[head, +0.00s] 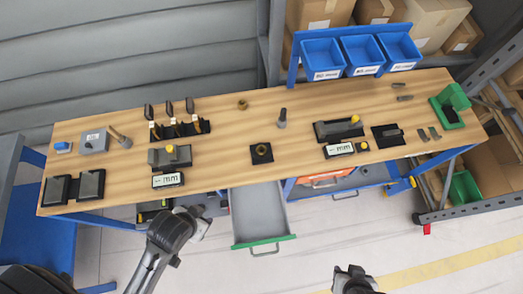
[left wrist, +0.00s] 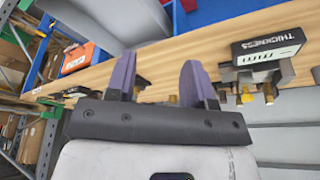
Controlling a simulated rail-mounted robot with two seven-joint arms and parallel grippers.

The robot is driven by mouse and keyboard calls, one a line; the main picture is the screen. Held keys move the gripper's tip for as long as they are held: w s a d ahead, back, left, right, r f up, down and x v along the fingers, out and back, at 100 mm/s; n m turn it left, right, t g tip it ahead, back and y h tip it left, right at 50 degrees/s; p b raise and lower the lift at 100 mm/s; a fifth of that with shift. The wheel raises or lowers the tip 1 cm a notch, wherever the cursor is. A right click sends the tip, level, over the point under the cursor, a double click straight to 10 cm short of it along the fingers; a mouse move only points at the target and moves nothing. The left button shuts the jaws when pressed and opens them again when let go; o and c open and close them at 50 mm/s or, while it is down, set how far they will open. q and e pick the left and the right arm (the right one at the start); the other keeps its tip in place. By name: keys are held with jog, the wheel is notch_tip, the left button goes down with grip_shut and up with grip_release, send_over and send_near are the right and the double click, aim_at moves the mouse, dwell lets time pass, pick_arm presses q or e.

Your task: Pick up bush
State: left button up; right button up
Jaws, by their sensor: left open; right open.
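A small brass bush (head: 242,104) stands on the wooden bench (head: 215,135) near its back edge, left of the middle. Another brass ring (head: 262,149) sits in a dark square block (head: 256,159) near the front edge. My left gripper (head: 197,224) is in front of the bench, left of the open drawer; its fingers are hard to make out there. In the left wrist view my left gripper (left wrist: 158,72) is open with two fingers apart and nothing between them. My right gripper (head: 349,271) is open and empty, low in front of the bench, away from both brass pieces.
An open grey drawer (head: 258,211) juts out below the bench. Gauge fixtures with displays stand at left (head: 168,180) and right (head: 339,149). A dark upright tool (head: 282,118) stands near the bush. Blue bins (head: 322,58) hang behind. Bench around the bush is clear.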

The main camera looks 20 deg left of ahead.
pick_arm(q)
jog(key=shift+a, duration=0.1)
jog(key=o, duration=0.4)
jog(key=shift+a, duration=0.1)
